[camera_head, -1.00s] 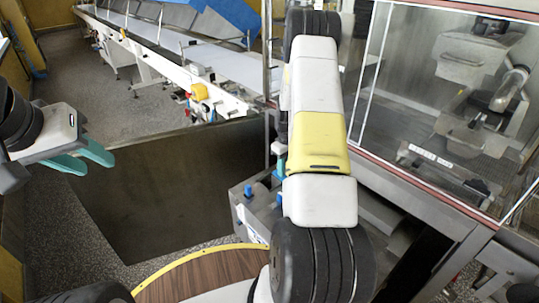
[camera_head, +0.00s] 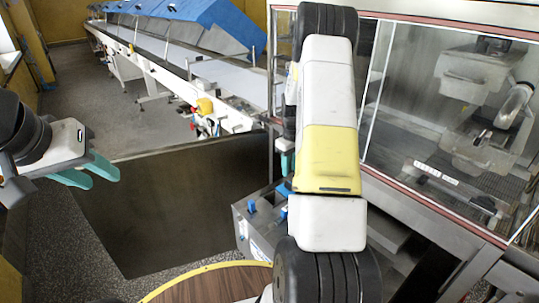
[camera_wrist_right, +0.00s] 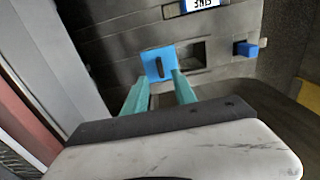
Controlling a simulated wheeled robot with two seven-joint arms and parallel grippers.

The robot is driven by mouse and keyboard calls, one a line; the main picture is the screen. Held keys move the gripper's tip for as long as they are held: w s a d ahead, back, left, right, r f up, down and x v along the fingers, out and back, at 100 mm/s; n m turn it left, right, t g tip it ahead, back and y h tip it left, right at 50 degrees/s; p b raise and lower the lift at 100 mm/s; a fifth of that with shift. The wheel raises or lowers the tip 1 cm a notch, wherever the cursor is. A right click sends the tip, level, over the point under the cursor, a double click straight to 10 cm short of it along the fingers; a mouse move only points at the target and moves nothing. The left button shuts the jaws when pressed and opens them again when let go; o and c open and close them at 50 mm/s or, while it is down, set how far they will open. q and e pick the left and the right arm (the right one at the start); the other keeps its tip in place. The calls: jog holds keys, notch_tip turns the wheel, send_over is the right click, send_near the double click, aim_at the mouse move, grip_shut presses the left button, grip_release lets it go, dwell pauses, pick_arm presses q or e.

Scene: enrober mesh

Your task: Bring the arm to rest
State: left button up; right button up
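My left gripper (camera_head: 95,176) is at the left of the head view, its two teal fingers apart with nothing between them. My right arm (camera_head: 327,130), white with a yellow band, stretches away from the camera up the middle of the head view. It hides most of its own gripper there. In the right wrist view my right gripper (camera_wrist_right: 160,85) shows two teal fingers apart. A blue square piece with a dark slot (camera_wrist_right: 158,64) lies just beyond the fingertips, on a grey metal face; I cannot tell whether they touch it.
A grey box with blue knobs (camera_head: 243,228) stands beside my right arm. A glazed machine cabinet (camera_head: 430,120) fills the right. A long conveyor (camera_head: 215,75) with blue covers runs at the back. A dark panel (camera_head: 170,205) stands between my arms. Open floor (camera_head: 75,90) lies at far left.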

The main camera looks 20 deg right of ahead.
jog(key=shift+r, duration=0.1)
jog(key=s+a+r+m+t, duration=0.1)
jog(key=s+a+r, duration=0.25)
jog(key=r, duration=0.35)
jog(key=s+a+r+t, duration=0.15)
jog(key=a+r, duration=0.25)
jog(key=r, duration=0.4)
jog(key=s+a+r+m+t, duration=0.1)
jog(key=s+a+r, duration=0.3)
jog(key=r, duration=0.3)
jog(key=s+a+r+t, duration=0.1)
jog(key=s+a+r, duration=0.1)
jog(key=s, duration=0.4)
jog(key=s+a+r+y, duration=0.1)
jog(key=s+a+r, duration=0.2)
jog(key=s+a, duration=0.1)
jog(key=s+a+r+m+t+y, duration=0.1)
jog(key=s+a+r, duration=0.1)
jog(key=s, duration=0.5)
jog(key=shift+s+a+r+t, duration=0.25)
jog(key=shift+s+a+t, duration=0.1)
jog(key=shift+a, duration=0.2)
jog(key=shift+w+a, duration=0.1)
